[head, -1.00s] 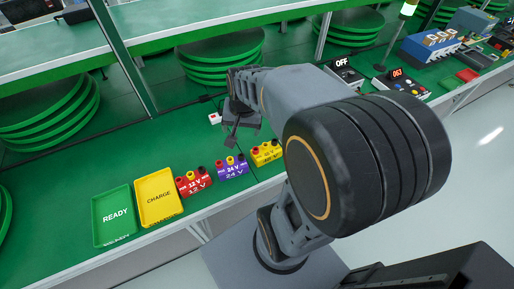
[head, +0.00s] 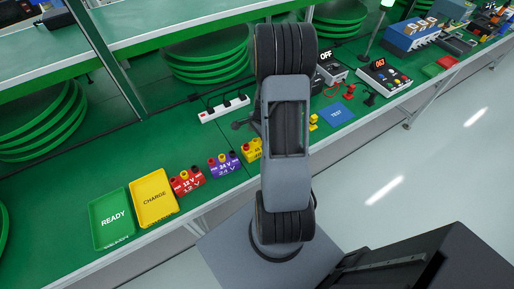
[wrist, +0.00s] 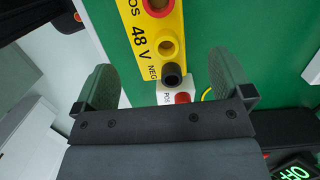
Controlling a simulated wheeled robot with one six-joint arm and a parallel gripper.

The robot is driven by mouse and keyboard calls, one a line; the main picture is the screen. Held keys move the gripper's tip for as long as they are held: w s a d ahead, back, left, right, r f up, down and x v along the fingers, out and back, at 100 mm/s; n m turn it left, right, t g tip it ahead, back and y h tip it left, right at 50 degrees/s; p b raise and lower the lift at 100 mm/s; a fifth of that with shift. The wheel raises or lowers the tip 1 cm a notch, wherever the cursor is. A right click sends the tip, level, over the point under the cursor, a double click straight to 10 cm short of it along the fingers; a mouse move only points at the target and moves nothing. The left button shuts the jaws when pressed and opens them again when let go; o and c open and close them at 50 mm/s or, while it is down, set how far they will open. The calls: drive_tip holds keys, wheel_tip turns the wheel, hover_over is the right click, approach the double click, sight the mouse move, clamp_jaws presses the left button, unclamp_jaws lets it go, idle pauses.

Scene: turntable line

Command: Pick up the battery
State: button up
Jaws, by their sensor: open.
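A yellow block (wrist: 151,40) marked 48 V lies at the top middle of the wrist view. It has a red-ringed terminal and a black one by NEG. In the head view the yellow block (head: 252,149) is partly covered by my arm. I cannot tell which of these is the battery. My gripper (wrist: 164,80) is open. Its fingers flank the black terminal and white block in the picture, and I see no contact.
A purple 24 V block (head: 225,166), a red 12 V block (head: 187,184), a yellow CHARGE tray (head: 171,210) and a green READY tray (head: 128,239) stand left. A white power strip (head: 224,109) lies behind. A blue TEST mat (head: 336,115) and a meter (head: 385,76) are right.

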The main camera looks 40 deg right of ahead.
sight(257, 146)
drive_tip(key=shift+s+a+f+p, duration=0.1)
drive_tip(key=shift+a+f+p, duration=0.1)
drive_tip(key=shift+f, duration=0.85)
drive_tip(key=shift+w+a+f+p, duration=0.1)
drive_tip(key=shift+a+f, duration=0.1)
drive_tip(key=shift+f, duration=0.8)
drive_tip(key=shift+s+a+f+p, duration=0.1)
drive_tip(key=shift+a+f, duration=0.1)
drive_tip(key=shift+f, duration=0.85)
drive_tip(key=shift+c, duration=0.5)
drive_tip(key=c, duration=1.3)
drive_tip(key=shift+r, duration=0.1)
